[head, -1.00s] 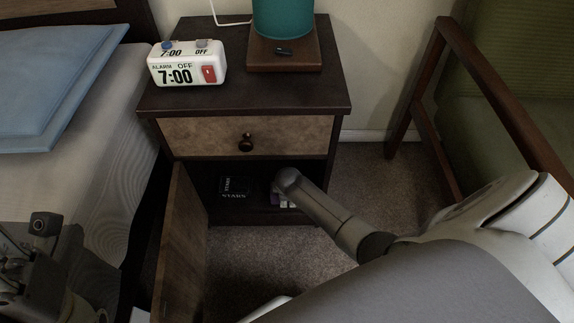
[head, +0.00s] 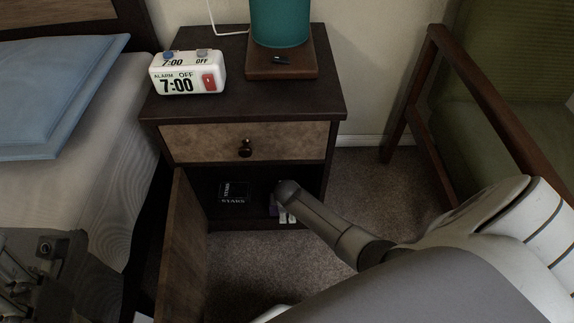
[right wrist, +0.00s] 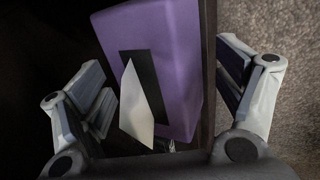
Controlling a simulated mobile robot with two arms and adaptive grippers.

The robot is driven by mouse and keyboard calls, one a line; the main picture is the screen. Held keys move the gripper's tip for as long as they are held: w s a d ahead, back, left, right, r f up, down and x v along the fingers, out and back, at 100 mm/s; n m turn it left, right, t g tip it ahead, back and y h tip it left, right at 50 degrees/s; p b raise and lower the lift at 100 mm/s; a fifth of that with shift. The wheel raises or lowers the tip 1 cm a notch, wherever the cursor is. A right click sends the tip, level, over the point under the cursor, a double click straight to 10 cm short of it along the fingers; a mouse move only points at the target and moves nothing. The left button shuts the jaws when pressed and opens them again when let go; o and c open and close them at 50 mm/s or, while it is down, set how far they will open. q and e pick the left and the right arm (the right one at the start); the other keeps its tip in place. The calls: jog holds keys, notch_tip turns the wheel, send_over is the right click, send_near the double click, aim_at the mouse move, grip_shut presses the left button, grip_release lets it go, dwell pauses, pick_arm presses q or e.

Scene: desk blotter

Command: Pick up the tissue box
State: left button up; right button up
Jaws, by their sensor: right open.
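The tissue box is purple with a dark slot and a white tissue sticking out. It fills the middle of the right wrist view (right wrist: 178,60). In the head view only a small part of the tissue box (head: 274,209) shows inside the open cabinet of the nightstand, mostly hidden behind my right arm. My right gripper (right wrist: 163,80) is open, with one finger on each side of the box and gaps between; it is not seen gripping it. My left gripper (head: 18,275) is partly in view at the lower left of the head view; its jaw state is unclear.
The nightstand (head: 250,108) carries an alarm clock (head: 187,73) and a teal lamp (head: 280,22). Its cabinet door (head: 183,250) hangs open at left. A dark "STARS" box (head: 233,191) sits inside. A bed (head: 75,190) is left, a green chair (head: 500,75) right.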

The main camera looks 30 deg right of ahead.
jog(key=shift+r, duration=0.1)
jog(key=shift+s+a+r, duration=0.1)
jog(key=shift+s+r, duration=0.05)
jog(key=shift+r, duration=0.35)
jog(key=v, duration=1)
jog(key=shift+s+r, duration=0.25)
jog(key=shift+r, duration=0.1)
jog(key=shift+w+a, duration=0.1)
jog(key=shift+a, duration=0.05)
jog(key=shift+c, duration=0.4)
